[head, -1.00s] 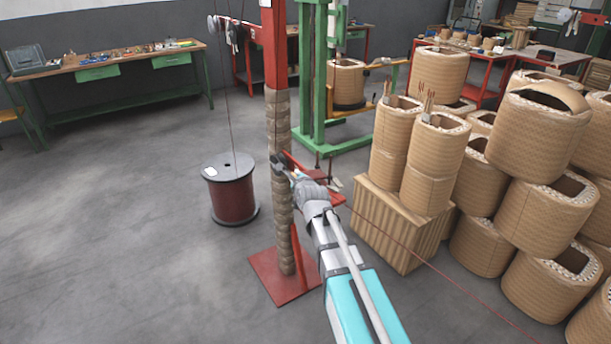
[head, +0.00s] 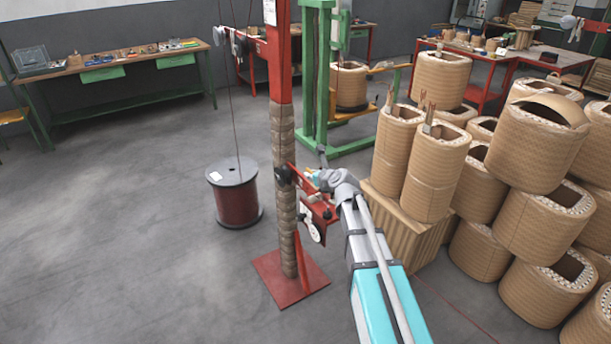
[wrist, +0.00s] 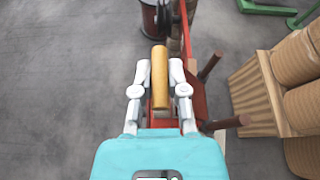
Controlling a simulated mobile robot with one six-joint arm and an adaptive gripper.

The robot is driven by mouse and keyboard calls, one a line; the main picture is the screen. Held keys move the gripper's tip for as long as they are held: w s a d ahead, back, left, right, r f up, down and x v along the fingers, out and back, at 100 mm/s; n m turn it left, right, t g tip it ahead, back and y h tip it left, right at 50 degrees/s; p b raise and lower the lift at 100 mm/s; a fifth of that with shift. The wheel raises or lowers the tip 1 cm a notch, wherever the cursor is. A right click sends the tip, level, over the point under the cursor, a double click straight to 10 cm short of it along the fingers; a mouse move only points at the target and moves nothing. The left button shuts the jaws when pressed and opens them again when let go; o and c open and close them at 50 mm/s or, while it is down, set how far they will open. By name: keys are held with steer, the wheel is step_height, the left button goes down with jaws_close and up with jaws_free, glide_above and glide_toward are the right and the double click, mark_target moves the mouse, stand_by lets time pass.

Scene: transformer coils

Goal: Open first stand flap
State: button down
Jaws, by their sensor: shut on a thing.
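The first stand is a red post (head: 279,60) wrapped in tan material on a square red base plate (head: 291,278). Its red flap (head: 322,211), at mid-height, sticks out to the right of the post and carries pale round parts. In the wrist view the red flap (wrist: 187,45) runs beside my gripper, with dark brown pegs on its right. My gripper (wrist: 160,72) is shut on a yellow-tan cylindrical handle, (wrist: 160,88) between its two fingers. In the head view my gripper (head: 318,181) is beside the post, its fingertips partly hidden.
A dark red spool (head: 235,195) stands on the floor left of the post. Several tan coils (head: 435,170) stand and lie close on the right, some on a wooden crate (head: 412,235). A green stand (head: 318,90) is behind. The left floor is clear.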

steer(key=shift+w+d+r+m+y+p, duration=0.35)
steer(key=shift+w+d+r+m+y, duration=0.15)
steer(key=shift+w+r+m+y, duration=0.15)
steer(key=d+m, duration=0.1)
steer(key=w+d+r+m+y, duration=0.1)
steer(key=shift+w+d+g, duration=0.2)
steer(key=shift+d+g, duration=0.2)
steer(key=shift+w+d+r+m+y, duration=0.1)
steer(key=shift+w+d+m+y, duration=0.1)
steer(key=shift+d+m+y, duration=0.25)
steer(key=shift+w+d, duration=0.2)
steer(key=shift+d, duration=0.25)
steer(key=c, duration=0.6)
jaws_free()
steer(key=shift+s, duration=0.1)
steer(key=shift+c, duration=0.2)
